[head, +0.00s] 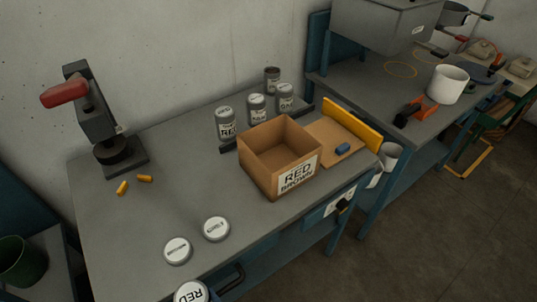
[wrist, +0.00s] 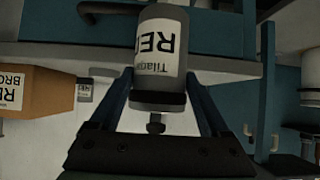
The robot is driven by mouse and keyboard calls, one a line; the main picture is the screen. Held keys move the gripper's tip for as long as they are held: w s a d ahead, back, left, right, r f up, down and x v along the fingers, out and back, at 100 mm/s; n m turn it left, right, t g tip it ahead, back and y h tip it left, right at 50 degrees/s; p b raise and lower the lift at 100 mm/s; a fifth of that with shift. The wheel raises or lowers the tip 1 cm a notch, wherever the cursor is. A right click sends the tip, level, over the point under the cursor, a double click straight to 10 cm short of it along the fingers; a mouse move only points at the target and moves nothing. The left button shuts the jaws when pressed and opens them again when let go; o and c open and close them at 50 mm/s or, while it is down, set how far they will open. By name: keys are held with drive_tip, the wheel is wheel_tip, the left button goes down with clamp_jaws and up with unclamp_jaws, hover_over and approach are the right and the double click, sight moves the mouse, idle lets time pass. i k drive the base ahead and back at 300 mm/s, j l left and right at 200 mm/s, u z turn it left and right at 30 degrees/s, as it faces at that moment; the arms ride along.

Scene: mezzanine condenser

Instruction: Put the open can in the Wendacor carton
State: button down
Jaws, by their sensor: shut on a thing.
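My gripper (wrist: 160,82) shows in the wrist view, with its two fingers on either side of a grey can (wrist: 157,105) with a white label that starts "RE". It is shut on this can. A can marked "RED" (head: 191,292) is cut off by the bottom edge of the head view; I cannot tell whether it is the same one. An open-topped cardboard carton (head: 258,160) stands on the bench, labelled "RED BROWN"; I cannot read Wendacor on it. Part of a carton (wrist: 40,92) shows at the left of the wrist view. A dark-topped can (head: 272,80), perhaps open, stands at the back.
Several lidded cans (head: 226,124) stand behind the carton. Two round white-topped tins (head: 177,250) (head: 216,229) are at the front. A red-handled press (head: 108,140) is at the left. A board (head: 322,151) with a yellow edge adjoins the carton.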

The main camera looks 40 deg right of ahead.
sight(280, 159)
drive_tip(key=l, duration=1.4)
